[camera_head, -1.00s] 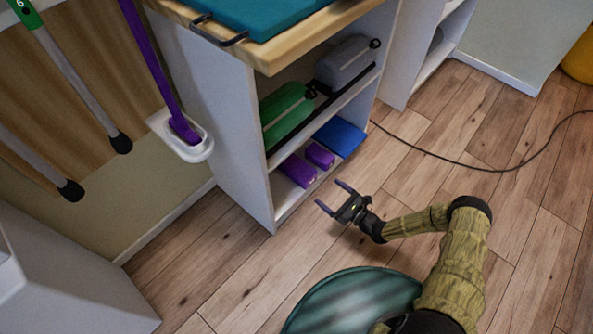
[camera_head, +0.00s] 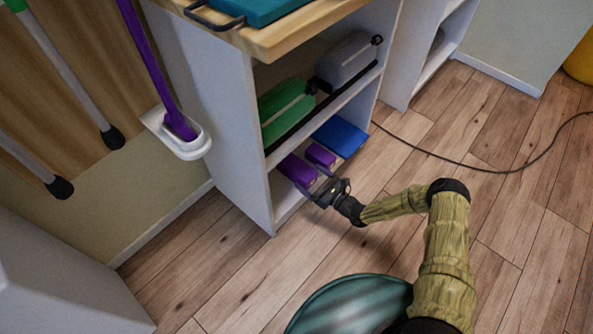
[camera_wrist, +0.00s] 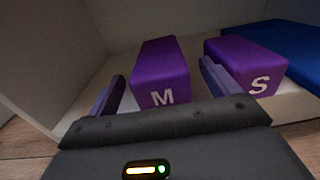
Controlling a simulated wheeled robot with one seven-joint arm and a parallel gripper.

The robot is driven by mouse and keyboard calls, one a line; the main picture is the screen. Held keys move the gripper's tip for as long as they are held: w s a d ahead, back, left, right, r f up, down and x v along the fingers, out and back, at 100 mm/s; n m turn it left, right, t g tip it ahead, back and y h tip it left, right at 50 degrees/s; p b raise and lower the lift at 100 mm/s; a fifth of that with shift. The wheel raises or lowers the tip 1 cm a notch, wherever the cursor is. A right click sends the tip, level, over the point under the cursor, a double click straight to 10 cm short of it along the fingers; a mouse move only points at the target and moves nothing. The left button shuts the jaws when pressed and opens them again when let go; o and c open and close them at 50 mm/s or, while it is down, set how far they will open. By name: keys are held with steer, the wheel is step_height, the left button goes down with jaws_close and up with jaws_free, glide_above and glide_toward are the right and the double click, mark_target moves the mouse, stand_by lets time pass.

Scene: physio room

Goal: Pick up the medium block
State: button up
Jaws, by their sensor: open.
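The medium block (camera_wrist: 160,72) is a purple block marked with a white M on its near end. It lies on the bottom shelf and also shows in the head view (camera_head: 297,170). In the wrist view my gripper (camera_wrist: 160,85) is open, with one finger on each side of the M block's near end. The right finger lies in the gap between this block and the S block. In the head view my gripper (camera_head: 311,184) is at the front of the bottom shelf. Whether the fingers touch the block cannot be told.
A second purple block (camera_wrist: 247,66), marked S, lies close on the right. A blue block (camera_head: 340,137) is beyond it. A cabinet side wall (camera_wrist: 48,50) stands at left.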

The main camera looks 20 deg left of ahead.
mark_target(303, 170)
steer(key=b+x, duration=0.2)
steer(key=x, duration=0.1)
steer(key=shift+w+a+r, duration=0.1)
steer(key=shift+a+r, duration=0.05)
steer(key=shift+a, duration=0.2)
steer(key=shift+w+a+r, duration=0.1)
steer(key=shift+a+r, duration=0.05)
steer(key=shift+a, duration=0.05)
steer(key=c, duration=1.1)
steer(key=shift+r, duration=0.1)
step_height(303, 170, up, 10)
steer(key=p, duration=0.7)
